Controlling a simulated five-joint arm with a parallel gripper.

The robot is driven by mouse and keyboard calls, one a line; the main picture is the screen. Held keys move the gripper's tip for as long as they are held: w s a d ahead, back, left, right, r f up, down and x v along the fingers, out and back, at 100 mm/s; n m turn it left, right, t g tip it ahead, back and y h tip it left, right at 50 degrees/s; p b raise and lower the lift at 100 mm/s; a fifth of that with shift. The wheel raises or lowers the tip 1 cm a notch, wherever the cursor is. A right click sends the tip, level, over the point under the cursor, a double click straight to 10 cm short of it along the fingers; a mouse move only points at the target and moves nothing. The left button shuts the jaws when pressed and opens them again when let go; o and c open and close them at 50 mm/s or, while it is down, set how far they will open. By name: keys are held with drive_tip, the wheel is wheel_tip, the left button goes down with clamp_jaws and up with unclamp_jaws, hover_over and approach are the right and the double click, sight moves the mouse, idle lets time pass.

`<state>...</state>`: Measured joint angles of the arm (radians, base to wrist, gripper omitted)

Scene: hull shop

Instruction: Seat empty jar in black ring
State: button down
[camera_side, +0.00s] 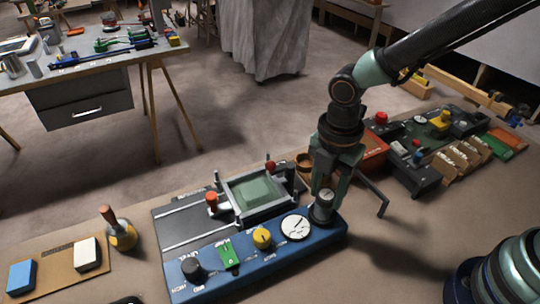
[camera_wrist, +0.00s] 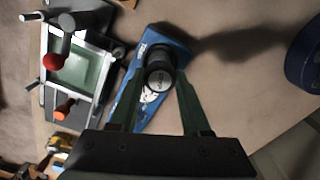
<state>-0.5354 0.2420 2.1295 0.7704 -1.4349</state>
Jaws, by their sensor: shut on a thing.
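My gripper (camera_side: 325,192) has its fingers closed on the small empty jar (camera_side: 326,196), at the right end of the blue panel. In the wrist view the jar's round grey top (camera_wrist: 160,80) lies between the two green fingers (camera_wrist: 160,84). The black ring (camera_side: 321,216) is directly under the jar on the panel's right end. The jar looks upright and in line with the ring. The fingers and the jar hide the contact, so I cannot tell whether its base is inside the ring or just above it.
The blue panel (camera_side: 262,262) carries a white dial (camera_side: 296,227), a yellow knob (camera_side: 262,239) and a black knob (camera_side: 191,268). A framed green plate (camera_side: 258,194) stands behind it. A flask with yellow contents (camera_side: 122,236) is left.

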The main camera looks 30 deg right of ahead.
sight(327, 194)
drive_tip(key=shift+f, duration=0.5)
drive_tip(key=c, duration=0.6)
unclamp_jaws()
drive_tip(key=shift+c, duration=0.2)
wheel_tip(327, 194, up, 11)
idle(0.5)
drive_tip(key=s+d+r+m+t, duration=0.1)
drive_tip(key=d+r+m+t, duration=0.1)
drive_tip(key=d+m, duration=0.7)
drive_tip(key=d+r+m+t, duration=0.3)
drive_tip(key=d+m, duration=0.6)
drive_tip(key=m, duration=0.4)
drive_tip(key=shift+s+r+m+t, duration=0.3)
drive_tip(key=shift+s, duration=0.1)
